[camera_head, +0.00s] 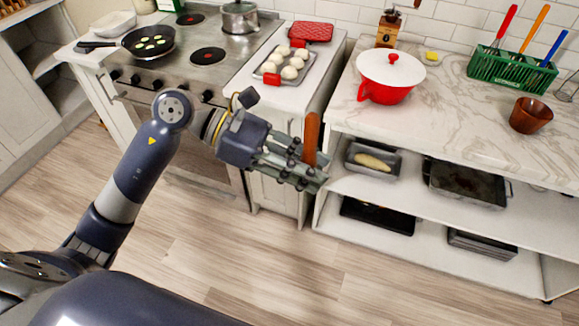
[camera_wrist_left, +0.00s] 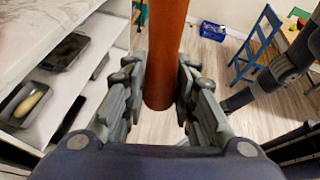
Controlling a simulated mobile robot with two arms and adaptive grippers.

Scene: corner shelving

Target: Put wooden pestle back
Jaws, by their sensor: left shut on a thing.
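The wooden pestle (camera_head: 311,138) is a reddish-brown rod. My left gripper (camera_head: 312,172) is shut on it and holds it upright in the air, in front of the gap between the stove-side counter and the marble counter. In the left wrist view the pestle (camera_wrist_left: 165,50) stands between the two fingers of the left gripper (camera_wrist_left: 160,85). A brown wooden bowl (camera_head: 531,115), perhaps the mortar, stands on the marble counter at the right, well apart from the gripper. Its inside looks empty. My right gripper does not show.
On the marble counter (camera_head: 450,100) stand a red-and-white pot (camera_head: 390,75), a coffee grinder (camera_head: 388,28) and a green rack (camera_head: 510,72) of utensils. Open shelves below hold pans (camera_head: 468,184). A tray of buns (camera_head: 284,66) lies left of the gap.

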